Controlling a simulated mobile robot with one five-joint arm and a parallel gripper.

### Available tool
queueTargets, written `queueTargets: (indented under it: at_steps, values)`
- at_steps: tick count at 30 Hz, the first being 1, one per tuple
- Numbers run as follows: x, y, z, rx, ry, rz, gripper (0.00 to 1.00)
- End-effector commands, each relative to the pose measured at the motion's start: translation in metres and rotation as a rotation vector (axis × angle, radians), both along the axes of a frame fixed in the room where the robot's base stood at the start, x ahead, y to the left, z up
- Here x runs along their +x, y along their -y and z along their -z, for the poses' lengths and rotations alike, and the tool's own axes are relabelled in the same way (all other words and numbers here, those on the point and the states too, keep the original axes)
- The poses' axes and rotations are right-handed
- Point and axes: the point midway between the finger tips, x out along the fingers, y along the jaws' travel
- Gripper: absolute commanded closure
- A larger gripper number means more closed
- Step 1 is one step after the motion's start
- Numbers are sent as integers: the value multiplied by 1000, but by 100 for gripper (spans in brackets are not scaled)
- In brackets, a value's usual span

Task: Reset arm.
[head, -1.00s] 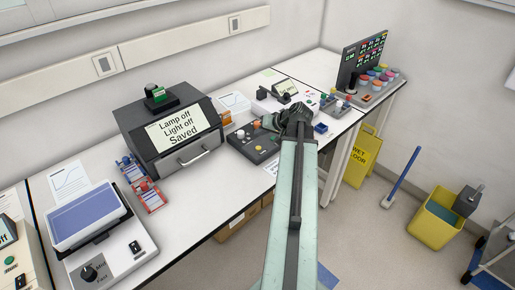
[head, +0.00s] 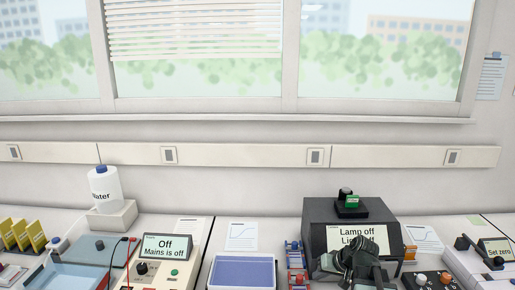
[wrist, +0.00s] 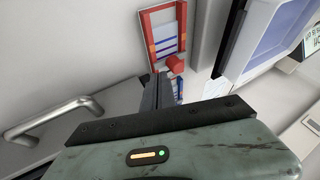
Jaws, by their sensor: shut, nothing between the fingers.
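My gripper (head: 347,262) is in front of the dark grey box (head: 318,216) in the head view and hides part of its display, which reads "Lamp off" on its top line. In the wrist view my gripper's dark fingers (wrist: 159,90) are together with nothing between them. The box's metal handle (wrist: 52,118) is to their left. A red-framed rack with blue and white strips (wrist: 164,38) is just beyond them. A gap to the rack cannot be judged.
A blue-topped device (head: 243,270) stands left of the racks. A unit reading "Off, Mains is off" (head: 167,247) and a water bottle (head: 105,188) are further left. A "Set zero" instrument (head: 494,250) is at the right. Windows and wall sockets line the back.

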Motion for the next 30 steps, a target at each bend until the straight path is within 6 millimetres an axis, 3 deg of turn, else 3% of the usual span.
queueTargets:
  at_steps: [1, 3, 7, 9, 12, 15, 30]
  values:
    - [-9, -40, 6, -33, -40, -68, 100]
    - [-25, -81, 16, -92, -104, -140, 100]
    - [-61, -121, 31, -221, -228, -211, 100]
    - [-81, -111, 36, -301, -308, -183, 100]
    - [-97, -87, 39, -367, -387, -116, 100]
    - [-106, -78, 39, -388, -439, -64, 100]
    - [-105, -78, 39, -380, -438, -54, 100]
